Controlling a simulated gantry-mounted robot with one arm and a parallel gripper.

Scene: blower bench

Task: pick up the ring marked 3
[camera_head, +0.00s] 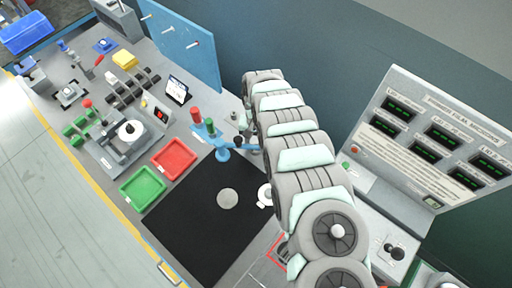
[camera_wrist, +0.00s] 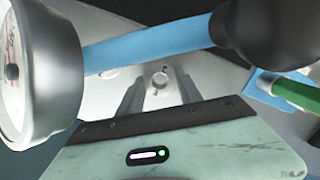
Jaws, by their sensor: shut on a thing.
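In the wrist view, my gripper (camera_wrist: 159,92) has its two grey fingers on either side of a small pale ring-like piece (camera_wrist: 160,77). The fingers are shut on it. No number can be read on it, so I cannot tell from its marking whether it is the ring marked 3. A pale surface lies behind it. In the head view my arm bends over the right of the bench, and I cannot clearly make out the fingertips or the held piece there.
In the wrist view, a round gauge (camera_wrist: 38,70), a blue bar (camera_wrist: 150,43) and a black knob (camera_wrist: 265,30) crowd the fingers. A black mat (camera_head: 185,225) bears a grey disc (camera_head: 228,198). Red (camera_head: 174,158) and green trays (camera_head: 142,187) lie left.

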